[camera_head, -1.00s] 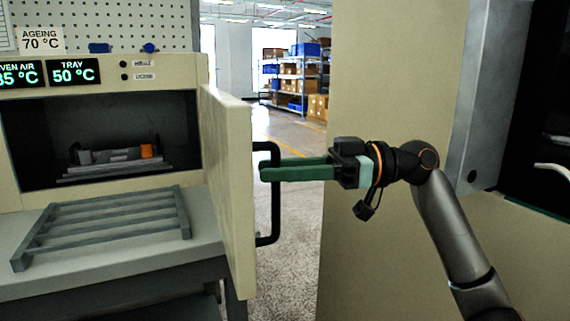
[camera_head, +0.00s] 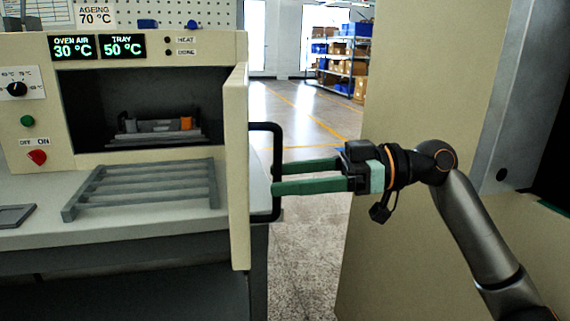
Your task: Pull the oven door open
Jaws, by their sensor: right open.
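The oven (camera_head: 160,48) stands at the left with its dark chamber uncovered. Its cream door (camera_head: 237,165) stands wide open, swung out at the right side and seen nearly edge-on. The black bar handle (camera_head: 277,165) is on the door's right face. My right gripper (camera_head: 272,179) is open, with its two green fingers apart and pointing left. The fingertips are at the handle; whether they touch it cannot be told. Inside the chamber is a tray (camera_head: 155,137) with a grey piece and an orange piece. My left gripper is not in view.
A slatted grey rack (camera_head: 145,188) lies on the bench (camera_head: 130,232) in front of the oven. A large beige panel (camera_head: 425,90) stands at the right, behind my right arm. Open floor (camera_head: 300,245) shows between door and panel. Stocked shelves (camera_head: 343,60) stand far back.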

